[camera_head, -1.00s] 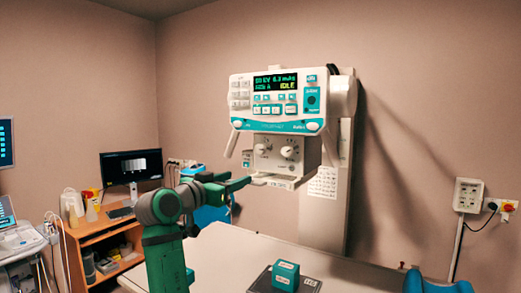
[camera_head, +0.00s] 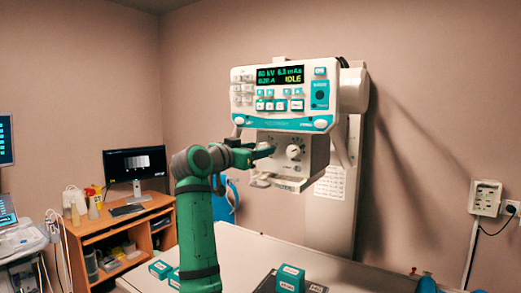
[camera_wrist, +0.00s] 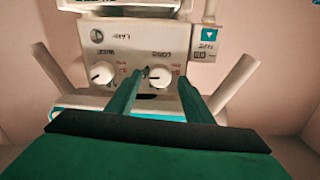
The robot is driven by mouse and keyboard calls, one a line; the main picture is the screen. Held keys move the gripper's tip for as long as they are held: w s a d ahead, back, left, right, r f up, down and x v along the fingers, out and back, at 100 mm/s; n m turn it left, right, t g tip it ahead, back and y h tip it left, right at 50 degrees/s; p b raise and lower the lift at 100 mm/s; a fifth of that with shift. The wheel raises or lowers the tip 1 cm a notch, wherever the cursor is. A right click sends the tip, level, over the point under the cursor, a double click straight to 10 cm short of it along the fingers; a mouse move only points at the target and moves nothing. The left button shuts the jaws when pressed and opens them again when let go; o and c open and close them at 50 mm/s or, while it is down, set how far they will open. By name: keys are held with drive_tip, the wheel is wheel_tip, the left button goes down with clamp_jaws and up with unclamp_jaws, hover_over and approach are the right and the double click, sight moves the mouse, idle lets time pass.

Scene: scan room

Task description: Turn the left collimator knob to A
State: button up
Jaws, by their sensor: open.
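The collimator (camera_head: 310,165) hangs under the x-ray tube's control panel. Its right knob (camera_head: 293,151) is white and in plain sight in the head view; the left knob is hidden there behind my gripper (camera_head: 264,150). The wrist view is upside down, so the left knob (camera_wrist: 160,75) shows at the right and the other knob (camera_wrist: 102,73) at the left. My open gripper (camera_wrist: 162,80) has one green finger on each side of the left knob. I cannot tell whether the fingers touch it. Its marks are too small to read.
The control panel (camera_head: 286,98) reads IDLE and sits just above my gripper. A tray-like rail (camera_head: 279,182) juts out under the collimator. A pale table (camera_head: 245,250) with teal boxes (camera_head: 290,279) lies below. Two slanted handles (camera_wrist: 236,82) flank the collimator in the wrist view.

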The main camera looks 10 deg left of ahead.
drive_tip(key=shift+x, duration=0.85)
drive_tip(key=c, duration=1)
drive_tip(key=shift+c, duration=0.2)
